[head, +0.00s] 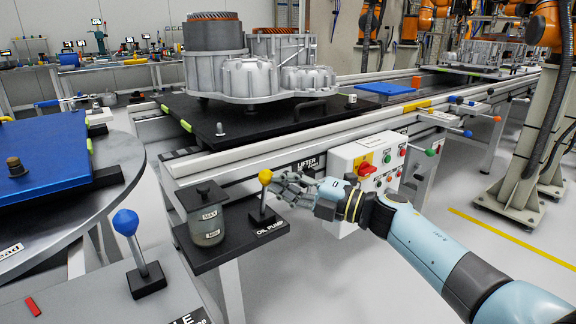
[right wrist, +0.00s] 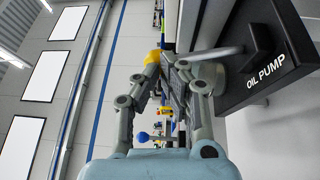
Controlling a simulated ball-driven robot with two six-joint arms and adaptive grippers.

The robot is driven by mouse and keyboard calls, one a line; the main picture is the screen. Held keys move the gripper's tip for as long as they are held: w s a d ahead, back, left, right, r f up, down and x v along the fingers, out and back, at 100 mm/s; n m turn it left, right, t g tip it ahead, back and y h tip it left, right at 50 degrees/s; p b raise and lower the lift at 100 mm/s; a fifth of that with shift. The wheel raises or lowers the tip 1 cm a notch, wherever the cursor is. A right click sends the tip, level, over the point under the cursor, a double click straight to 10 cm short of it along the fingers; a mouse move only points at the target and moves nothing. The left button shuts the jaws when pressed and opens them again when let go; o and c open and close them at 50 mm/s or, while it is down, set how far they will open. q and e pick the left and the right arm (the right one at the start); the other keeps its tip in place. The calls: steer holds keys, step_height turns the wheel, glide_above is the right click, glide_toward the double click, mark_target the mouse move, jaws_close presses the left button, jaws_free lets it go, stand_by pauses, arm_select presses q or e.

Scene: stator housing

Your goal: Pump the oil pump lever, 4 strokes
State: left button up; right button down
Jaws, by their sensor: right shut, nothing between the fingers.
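The oil pump lever (head: 263,198) has a yellow ball knob and stands on a black shelf (head: 232,250) labelled OIL PUMP in the head view. My right gripper (head: 275,183) is at the knob, its fingertips just right of it in that view. In the right wrist view, the yellow knob (right wrist: 153,57) shows beyond the fingertips of the right gripper (right wrist: 160,75), partly hidden by a finger. The fingers are shut with nothing between them. Whether they touch the knob I cannot tell. My left gripper is not in view.
A glass oil jar (head: 206,222) stands on the shelf left of the lever. A control box (head: 358,165) with a red-yellow switch is close behind my right wrist. A blue-knobbed lever (head: 140,255) stands front left. The stator housing (head: 255,75) sits on the conveyor pallet.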

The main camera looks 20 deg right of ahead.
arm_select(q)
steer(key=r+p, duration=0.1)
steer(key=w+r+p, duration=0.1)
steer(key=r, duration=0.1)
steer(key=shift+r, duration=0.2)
arm_select(e)
steer(key=shift+w+a+r+m+g+h, duration=0.15)
steer(key=shift+w, duration=0.25)
steer(key=shift+w+a+r+m+g+h, duration=0.1)
steer(key=shift+w+a+r+g+h, duration=0.1)
steer(key=shift+w, duration=0.2)
steer(key=shift+w+a+r+m+g+h, duration=0.1)
steer(key=shift+w+m+g+h, duration=0.05)
steer(key=shift+w, duration=0.25)
steer(key=shift+s+d+p, duration=0.1)
steer(key=shift+d+p, duration=0.15)
steer(key=shift+p, duration=0.05)
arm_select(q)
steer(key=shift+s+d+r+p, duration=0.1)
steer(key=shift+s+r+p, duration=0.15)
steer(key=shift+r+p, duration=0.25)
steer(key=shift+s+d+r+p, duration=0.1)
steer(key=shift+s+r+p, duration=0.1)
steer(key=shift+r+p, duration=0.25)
arm_select(e)
steer(key=r+v, duration=0.1)
steer(key=v, duration=1.2)
steer(key=shift+s, duration=0.25)
